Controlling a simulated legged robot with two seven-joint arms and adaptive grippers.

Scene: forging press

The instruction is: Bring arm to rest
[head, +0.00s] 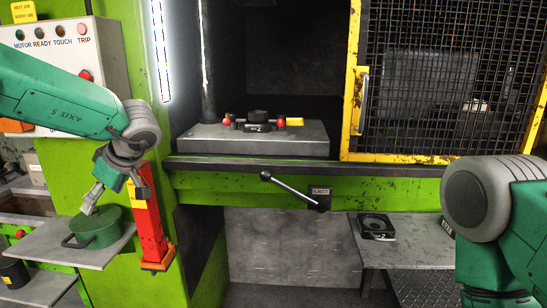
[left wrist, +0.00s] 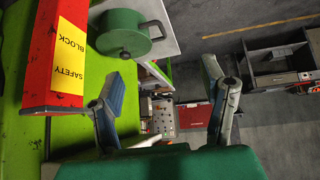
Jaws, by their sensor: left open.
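My left arm comes in from the left in the head view and bends down at the wrist. My left gripper (head: 93,200) is near the green round pot (head: 101,231), at its upper left in the picture. In the left wrist view my left gripper (left wrist: 166,105) has its two fingers wide apart with nothing between them. The pot (left wrist: 128,33) shows beyond the fingers there. The red safety block (head: 151,215) stands upright just right of the gripper; it also shows in the left wrist view (left wrist: 45,50). My right arm shows at the right edge; its gripper is out of frame.
The pot stands on a grey shelf (head: 72,248). The green press holds a grey die block (head: 253,141). A lever (head: 295,191) sticks out below it. A yellow-framed mesh guard (head: 450,75) is at right. A dark ring-shaped part (head: 376,227) lies on the right shelf (head: 410,254).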

